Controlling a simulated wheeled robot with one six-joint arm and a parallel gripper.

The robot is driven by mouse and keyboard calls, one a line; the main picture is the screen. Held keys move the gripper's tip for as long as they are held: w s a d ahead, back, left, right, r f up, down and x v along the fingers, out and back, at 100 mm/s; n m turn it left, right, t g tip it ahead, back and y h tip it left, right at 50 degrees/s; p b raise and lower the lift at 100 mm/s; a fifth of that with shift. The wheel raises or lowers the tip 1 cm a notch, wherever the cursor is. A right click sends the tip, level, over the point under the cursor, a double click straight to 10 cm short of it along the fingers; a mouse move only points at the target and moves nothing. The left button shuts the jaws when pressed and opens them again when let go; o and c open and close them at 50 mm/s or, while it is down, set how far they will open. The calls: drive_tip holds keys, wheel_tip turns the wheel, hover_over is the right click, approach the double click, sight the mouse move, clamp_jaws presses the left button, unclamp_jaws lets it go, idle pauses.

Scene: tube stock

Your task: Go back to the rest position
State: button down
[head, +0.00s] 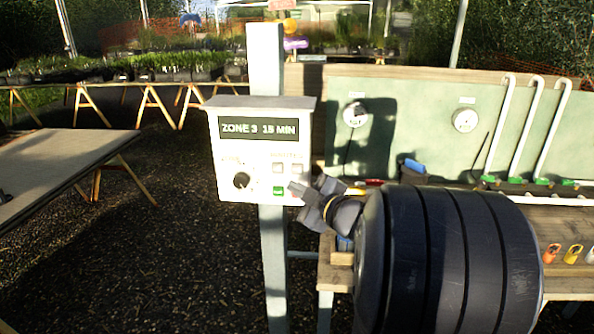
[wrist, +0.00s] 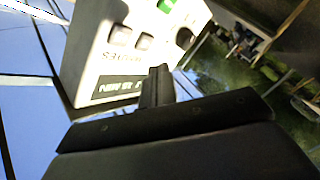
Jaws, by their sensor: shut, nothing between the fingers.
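My gripper (head: 296,190) is shut and empty, its tip at the lower right of the white control box (head: 228,166) in the head view. Whether the tip touches the box cannot be told. The box display reads "ZONE 3 15 MIN". Below it are a black dial (head: 241,180), two pale buttons and a lit green button (head: 279,191) just left of my fingertips. In the wrist view, my closed fingers (wrist: 160,73) point toward the box front, where the pale buttons (wrist: 120,35) and part of the green button (wrist: 167,5) show.
The box is fixed to a grey post (head: 266,60). A bench with a green back panel (head: 417,135), gauges and white pipes (head: 501,125) stands at the right, partly hidden by my arm. A trestle table (head: 55,165) is at the left. The gravel between is clear.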

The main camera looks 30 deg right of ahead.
drive_tip(key=shift+s+a+b, duration=0.15)
drive_tip(key=shift+s+a, duration=0.4)
drive_tip(key=shift+s, duration=0.25)
drive_tip(key=shift+s+a+b, duration=0.15)
drive_tip(key=shift+s+a, duration=0.4)
drive_tip(key=shift+s, duration=0.25)
